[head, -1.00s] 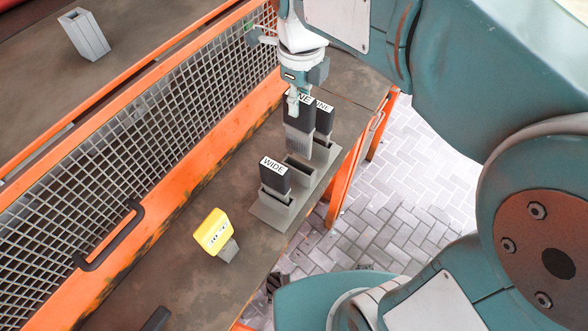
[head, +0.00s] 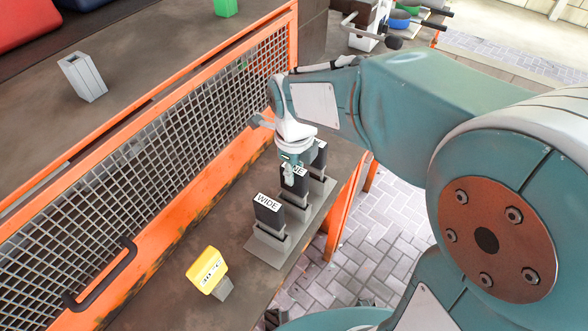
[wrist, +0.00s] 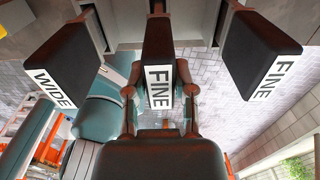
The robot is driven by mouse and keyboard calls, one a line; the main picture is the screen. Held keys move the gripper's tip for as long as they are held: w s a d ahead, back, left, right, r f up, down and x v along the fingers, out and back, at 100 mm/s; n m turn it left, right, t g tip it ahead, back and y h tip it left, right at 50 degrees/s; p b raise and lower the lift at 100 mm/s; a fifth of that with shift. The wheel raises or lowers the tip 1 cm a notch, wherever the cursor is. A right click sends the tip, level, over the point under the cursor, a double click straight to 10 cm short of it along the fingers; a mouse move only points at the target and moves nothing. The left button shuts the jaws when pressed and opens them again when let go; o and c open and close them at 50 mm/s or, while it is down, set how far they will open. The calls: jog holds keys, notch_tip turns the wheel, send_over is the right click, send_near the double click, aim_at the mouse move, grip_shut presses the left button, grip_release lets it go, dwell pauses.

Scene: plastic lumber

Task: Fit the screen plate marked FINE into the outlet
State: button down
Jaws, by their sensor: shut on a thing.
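My gripper (wrist: 159,115) is shut on the middle black plate (wrist: 157,45), whose white label reads FINE. In the head view my gripper (head: 293,186) is over the grey rack (head: 262,249), and the held plate (head: 294,203) is at its middle slot, low down. I cannot tell how deep it sits. A plate marked WIDE (head: 268,213) stands in the near slot and also shows in the wrist view (wrist: 60,60). Another plate (head: 319,158) is in the far slot; its label reads FINE in the wrist view (wrist: 262,55). I cannot tell which thing is the outlet.
A yellow-headed block (head: 207,271) stands on the near bench. An orange-framed mesh fence (head: 170,160) with a black handle (head: 103,280) runs along the left. Behind it are a grey open-topped box (head: 83,77) and a green block (head: 226,7).

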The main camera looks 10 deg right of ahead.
jog(key=shift+f, duration=0.1)
jog(key=shift+c, duration=2.2)
grip_release()
jog(key=shift+a, duration=0.15)
